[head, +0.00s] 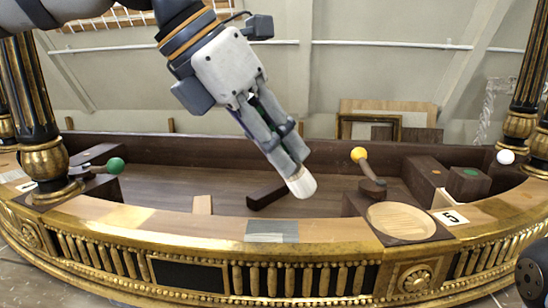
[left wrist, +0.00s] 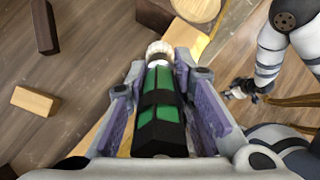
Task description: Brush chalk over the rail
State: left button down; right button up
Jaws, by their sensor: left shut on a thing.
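My left gripper (head: 290,160) reaches down from the top and is shut on a brush with a pale, rounded tip (head: 300,184). In the left wrist view the brush's black and green handle (left wrist: 160,110) lies between the two fingers, with its whitish tip pointing away. The tip hangs above the hollow behind the curved rail (head: 335,232), apart from the rail in the head view. The rail has a wood top and a gilt front, with a grey streaked patch (head: 272,231) on its top. I cannot make out any separate chalk.
A round pale wooden disc (head: 402,220) sits on a dark block at the right, by a yellow-knobbed lever (head: 359,155). A green-knobbed lever (head: 115,165) stands left. A dark bar (head: 268,195) and a small light block (head: 203,205) lie behind the rail. Black-gold columns flank both sides.

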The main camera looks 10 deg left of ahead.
pick_arm(q)
jog(key=shift+r, duration=1.55)
